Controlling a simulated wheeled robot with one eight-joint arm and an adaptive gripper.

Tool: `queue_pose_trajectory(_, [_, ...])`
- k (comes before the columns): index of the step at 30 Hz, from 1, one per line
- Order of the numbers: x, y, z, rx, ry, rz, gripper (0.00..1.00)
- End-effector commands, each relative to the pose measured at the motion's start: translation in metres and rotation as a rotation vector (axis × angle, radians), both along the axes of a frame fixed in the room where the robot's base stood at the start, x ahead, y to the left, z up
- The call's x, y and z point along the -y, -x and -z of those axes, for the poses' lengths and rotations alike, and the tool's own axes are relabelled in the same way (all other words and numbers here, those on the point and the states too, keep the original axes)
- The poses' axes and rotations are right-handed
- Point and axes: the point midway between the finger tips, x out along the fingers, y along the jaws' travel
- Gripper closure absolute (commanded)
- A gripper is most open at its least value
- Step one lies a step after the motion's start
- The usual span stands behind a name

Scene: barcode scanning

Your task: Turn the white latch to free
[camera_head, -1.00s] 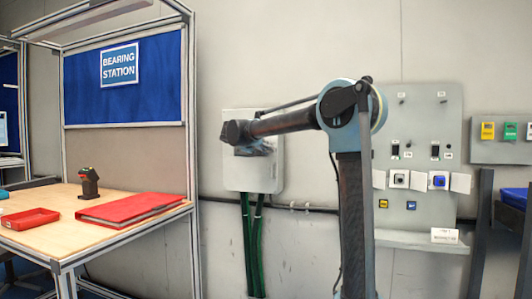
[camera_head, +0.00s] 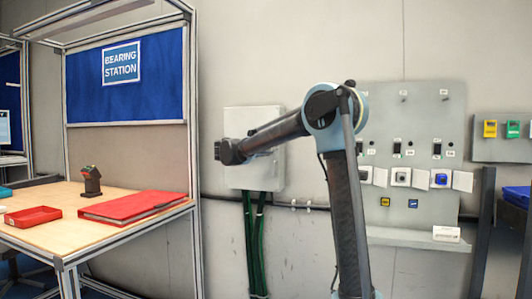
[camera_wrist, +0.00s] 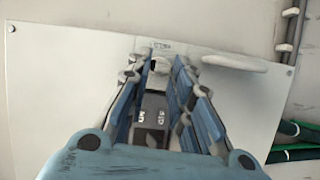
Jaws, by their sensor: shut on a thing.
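A pale grey wall box (camera_head: 240,117) hangs right of the workbench; its flat front (camera_wrist: 60,85) fills much of the wrist view. My gripper (camera_wrist: 160,68) reaches up to this front, its blue-grey fingers close together. A small whitish part, apparently the white latch (camera_wrist: 160,64), shows between the fingertips; its outline is mostly hidden by them. A dark plate with light lettering lies behind, between the fingers. The latch's angle cannot be made out.
A separate pale, elongated bar (camera_wrist: 235,62) projects right of the fingers. Green cables (camera_head: 255,235) hang below the box. A bench (camera_head: 100,225) with a red folder (camera_head: 130,206) stands left; a switch panel (camera_head: 425,115) is on the wall at right.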

Motion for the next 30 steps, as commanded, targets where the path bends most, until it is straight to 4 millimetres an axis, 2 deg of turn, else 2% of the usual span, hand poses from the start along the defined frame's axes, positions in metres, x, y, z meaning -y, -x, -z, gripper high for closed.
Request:
queue_pose_trajectory(7, [-0.0023,-0.0006,0.0028,-0.022,0.060,-0.006,1.00])
queue_pose_trajectory(21, [-0.0023,-0.0007,0.0033,-0.027,0.072,-0.006,1.00])
queue_pose_trajectory(22, [-0.0023,-0.0007,0.0033,-0.027,0.072,-0.006,0.77])
queue_pose_trajectory(24, [-0.0022,-0.0006,0.0031,-0.027,0.072,-0.006,0.61])
queue_pose_trajectory(30, [-0.0011,-0.0003,0.0023,-0.025,0.072,-0.003,0.59])
